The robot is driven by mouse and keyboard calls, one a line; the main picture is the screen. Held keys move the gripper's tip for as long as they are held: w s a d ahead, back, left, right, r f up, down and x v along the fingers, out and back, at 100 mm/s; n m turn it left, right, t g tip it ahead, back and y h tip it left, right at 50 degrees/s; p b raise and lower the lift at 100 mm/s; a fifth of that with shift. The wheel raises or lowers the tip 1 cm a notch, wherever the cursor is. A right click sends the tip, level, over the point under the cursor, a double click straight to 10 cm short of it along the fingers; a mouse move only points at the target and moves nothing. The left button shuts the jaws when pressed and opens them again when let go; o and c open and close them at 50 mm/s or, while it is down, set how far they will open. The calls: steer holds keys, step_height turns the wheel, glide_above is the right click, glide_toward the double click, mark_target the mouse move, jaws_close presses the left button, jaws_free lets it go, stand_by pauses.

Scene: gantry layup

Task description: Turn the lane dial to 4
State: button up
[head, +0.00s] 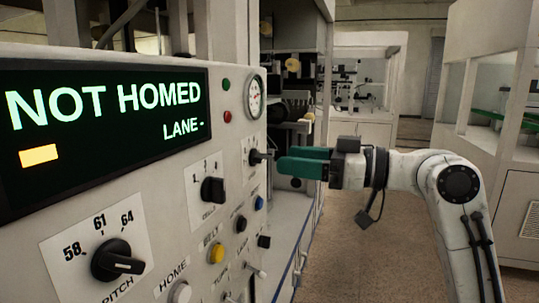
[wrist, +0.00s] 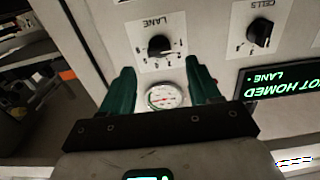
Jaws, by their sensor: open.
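The lane dial (wrist: 160,46) is a black knob on a white label plate marked LANE. Its small numerals are too blurred to read, and I cannot tell which one it points at. In the head view the dial (head: 257,157) sticks out of the panel at the right, just short of my fingertips. My gripper (head: 279,161) has green fingers, open and pointing at the panel. In the wrist view my gripper (wrist: 160,70) has its fingers apart on either side below the dial, with nothing between them. The display (head: 105,125) reads NOT HOMED and LANE -.
A round gauge (head: 254,98) sits above the lane dial. The CELLS dial (wrist: 262,32) is its neighbour on the panel. A pitch dial (head: 117,261) and several buttons, such as a yellow one (head: 216,253), are lower left. Open floor (head: 345,235) lies right of the panel.

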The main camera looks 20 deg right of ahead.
mark_target(265, 157)
steer(key=shift+p+x, duration=0.3)
steer(key=shift+x, duration=2.45)
steer(key=shift+c, duration=0.2)
steer(key=c, duration=1)
